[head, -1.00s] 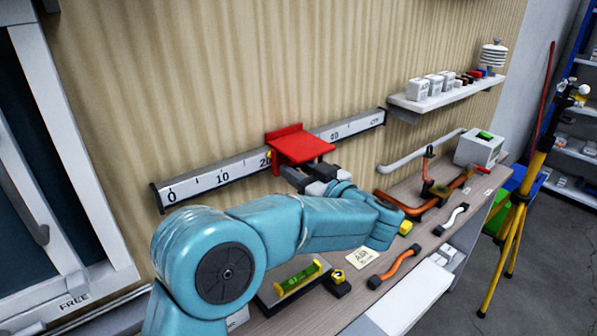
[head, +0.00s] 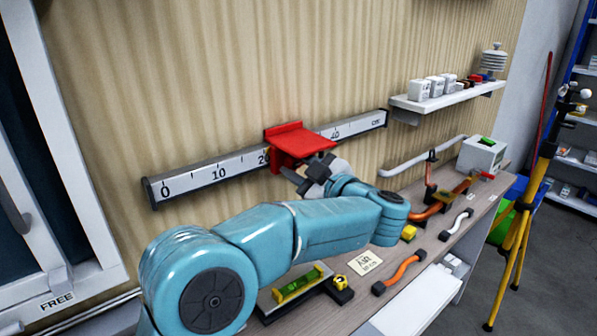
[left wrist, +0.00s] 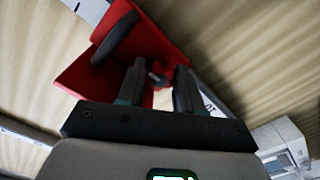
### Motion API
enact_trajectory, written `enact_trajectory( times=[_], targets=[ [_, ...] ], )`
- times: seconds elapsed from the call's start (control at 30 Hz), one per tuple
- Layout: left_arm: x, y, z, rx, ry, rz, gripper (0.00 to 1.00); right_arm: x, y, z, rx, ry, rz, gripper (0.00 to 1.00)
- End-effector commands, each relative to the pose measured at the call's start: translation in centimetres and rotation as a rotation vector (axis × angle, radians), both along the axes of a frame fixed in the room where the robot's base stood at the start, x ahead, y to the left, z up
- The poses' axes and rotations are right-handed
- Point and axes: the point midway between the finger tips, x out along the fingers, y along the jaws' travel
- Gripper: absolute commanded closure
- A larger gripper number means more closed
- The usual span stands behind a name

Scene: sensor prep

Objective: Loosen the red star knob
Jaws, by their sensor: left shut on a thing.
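The red bracket (head: 298,142) sits on the white scale rail (head: 220,172) on the wall, just past the 20 mark. My left gripper (head: 308,178) is below the bracket's front plate, fingers pointing up towards the wall. In the left wrist view, its fingers (left wrist: 159,70) are close together on a small red and dark piece, the star knob (left wrist: 160,76), mostly hidden between them. The red bracket (left wrist: 85,78) surrounds it there, with a dark oval part (left wrist: 115,40) beside the left finger. In the head view the knob is hidden. My right gripper is out of view.
A bench (head: 440,242) below holds a green level (head: 298,284), a yellow-topped item (head: 341,282), an orange handle (head: 400,272) and a white handle (head: 456,224). A shelf (head: 440,98) with small boxes is at right. The wall around the rail is clear.

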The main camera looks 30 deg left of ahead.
Motion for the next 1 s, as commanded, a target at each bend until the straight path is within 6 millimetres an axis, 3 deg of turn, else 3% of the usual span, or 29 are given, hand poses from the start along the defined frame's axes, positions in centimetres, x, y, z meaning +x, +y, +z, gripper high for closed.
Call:
enact_trajectory(
  times=[0.47,0.5,0.53,1.0],
  targets=[
    [0.01,-0.07,-0.03,-0.005,-0.013,-0.001,0.95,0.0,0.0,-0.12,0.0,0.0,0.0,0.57],
    [0.01,-0.07,-0.03,-0.005,-0.012,-0.001,0.52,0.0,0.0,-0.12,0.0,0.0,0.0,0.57],
    [0.01,-0.07,-0.03,-0.005,-0.012,-0.001,0.42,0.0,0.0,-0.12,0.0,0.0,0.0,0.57],
    [0.0,-0.01,0.26,0.003,0.003,0.0,0.4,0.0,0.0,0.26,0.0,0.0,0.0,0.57]
  ],
)
